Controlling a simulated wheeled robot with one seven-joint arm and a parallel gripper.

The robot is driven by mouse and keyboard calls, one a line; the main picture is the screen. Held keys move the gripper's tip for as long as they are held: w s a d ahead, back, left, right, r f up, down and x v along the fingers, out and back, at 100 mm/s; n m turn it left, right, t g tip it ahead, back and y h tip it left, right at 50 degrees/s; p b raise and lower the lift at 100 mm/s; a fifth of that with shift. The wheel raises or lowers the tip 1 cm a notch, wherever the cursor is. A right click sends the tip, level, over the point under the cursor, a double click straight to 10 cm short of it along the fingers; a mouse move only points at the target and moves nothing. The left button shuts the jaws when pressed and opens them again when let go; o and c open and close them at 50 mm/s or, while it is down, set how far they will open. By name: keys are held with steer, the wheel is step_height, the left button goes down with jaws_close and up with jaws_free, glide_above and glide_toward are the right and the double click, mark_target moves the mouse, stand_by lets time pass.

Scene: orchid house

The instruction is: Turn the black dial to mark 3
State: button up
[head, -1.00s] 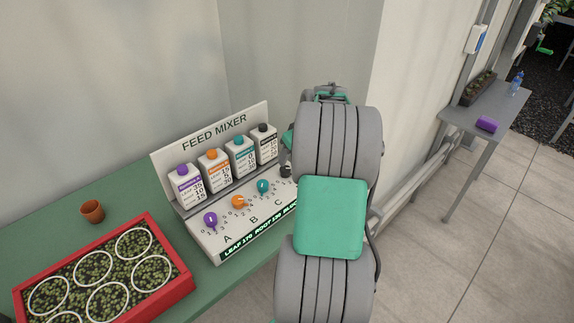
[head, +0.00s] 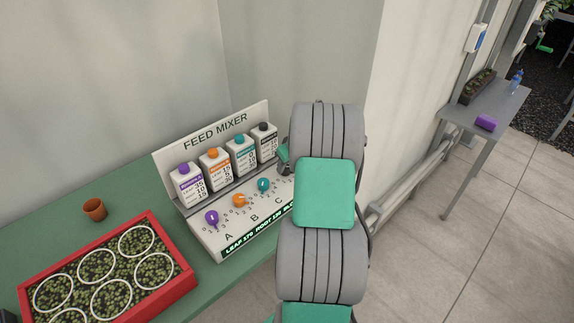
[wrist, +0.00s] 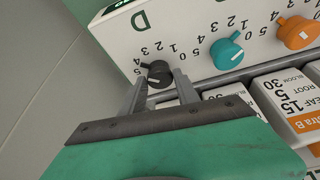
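The black dial (wrist: 159,75) is a round knob with a white line on its face, at the D end of the feed mixer's panel. In the wrist view it sits at the tips of my gripper (wrist: 160,80), with one grey finger on each side. I cannot tell whether the fingers press on it or stand slightly apart.
The feed mixer (head: 214,144) also carries a purple dial (head: 211,217), an orange dial (head: 239,201) and a teal dial (head: 263,184), with several bottles behind. A red seed tray (head: 188,273) and a terracotta pot (head: 94,209) stand left on the green bench (head: 125,188).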

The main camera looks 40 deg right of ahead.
jaws_close()
steer(key=shift+m+b, duration=0.35)
steer(key=shift+m, duration=0.05)
steer(key=shift+a+f+m+h+b, duration=0.15)
steer(key=shift+m+h+b, duration=0.45)
steer(key=shift+m+b, duration=0.45)
steer(key=shift+w+m+g+h+b, duration=0.1)
steer(key=shift+m+g+h+b, duration=0.4)
steer(key=shift+m, duration=1.15)
steer(key=shift+r, duration=0.2)
steer(key=o, duration=0.5)
jaws_free()
